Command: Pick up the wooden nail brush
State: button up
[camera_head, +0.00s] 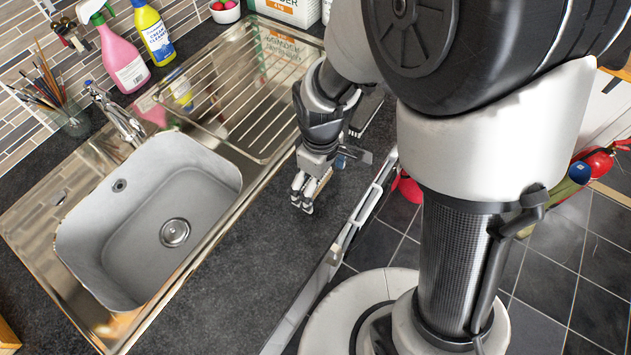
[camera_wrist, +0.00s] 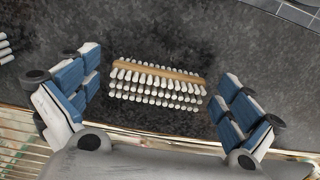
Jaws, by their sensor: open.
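The wooden nail brush (camera_wrist: 160,70) lies on the dark worktop in the wrist view, a tan wooden strip with several rows of white bristle tufts facing the camera. My gripper (camera_wrist: 160,78) is open, with one blue-padded finger to the left of the brush and the other to the right. The brush sits between the fingers with a gap at each end, and neither finger appears to touch it. In the head view my gripper (camera_head: 306,192) is low over the worktop, right of the sink; the brush cannot be clearly made out there.
A steel sink (camera_head: 150,215) with a ribbed drainer (camera_head: 250,95) lies left of my gripper. A pink spray bottle (camera_head: 122,58) and a yellow cleaner bottle (camera_head: 153,33) stand behind it. The worktop (camera_head: 235,285) in front is clear. White tufts (camera_wrist: 5,47) show at the wrist view's left edge.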

jog(key=shift+f, duration=0.1)
jog(key=shift+c, duration=0.4)
jog(key=c, duration=0.9)
notch_tip(320, 180, up, 20)
jog(key=p, duration=0.7)
